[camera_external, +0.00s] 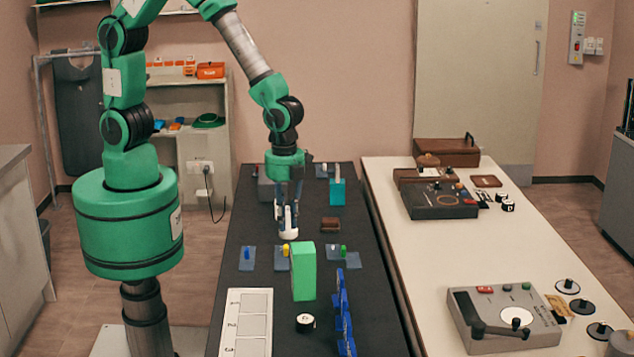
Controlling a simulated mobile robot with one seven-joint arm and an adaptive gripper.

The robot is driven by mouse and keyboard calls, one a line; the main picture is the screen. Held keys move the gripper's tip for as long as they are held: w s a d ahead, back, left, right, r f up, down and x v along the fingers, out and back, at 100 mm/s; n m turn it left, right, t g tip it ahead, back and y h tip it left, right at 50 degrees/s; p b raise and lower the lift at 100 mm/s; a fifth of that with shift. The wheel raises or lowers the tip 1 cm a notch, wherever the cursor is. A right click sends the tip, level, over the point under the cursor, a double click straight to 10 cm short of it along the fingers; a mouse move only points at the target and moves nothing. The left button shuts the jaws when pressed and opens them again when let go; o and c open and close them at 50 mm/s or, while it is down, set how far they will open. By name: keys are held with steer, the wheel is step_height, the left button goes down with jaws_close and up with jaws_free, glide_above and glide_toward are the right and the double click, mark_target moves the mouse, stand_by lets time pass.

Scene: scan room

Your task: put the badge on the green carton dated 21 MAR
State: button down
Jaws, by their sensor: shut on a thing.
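A bright green carton (303,272) stands upright near the middle of the dark table; I cannot read any date on it. A smaller teal carton (337,193) stands farther back, right of my arm. My gripper (288,222) points down over the dark table, behind and a little left of the green carton. It is shut on a small pale thing between its fingers, mostly hidden by them; I cannot tell for certain whether this is the badge. The gripper is apart from both cartons.
Small blue pads (247,259) with coloured pieces lie near the green carton. A brown block (331,224), a black-and-white round piece (305,323), a blue rack (343,312) and a numbered white board (246,325) share the table. A cream table (420,260) with devices stands right.

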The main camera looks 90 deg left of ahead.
mark_target(301, 247)
steer(key=shift+w+d+f, duration=0.1)
steer(key=shift+w+d, duration=0.25)
steer(key=shift+w, duration=0.4)
steer(key=shift+w+d+f, duration=0.1)
steer(key=shift+w+d, duration=0.25)
steer(key=shift+w, duration=0.4)
steer(key=shift+w+d, duration=0.2)
steer(key=shift+w, duration=0.2)
steer(key=shift+f, duration=1.75)
steer(key=shift+f, duration=0.1)
steer(key=c, duration=1.6)
jaws_free()
steer(key=shift+c, duration=0.2)
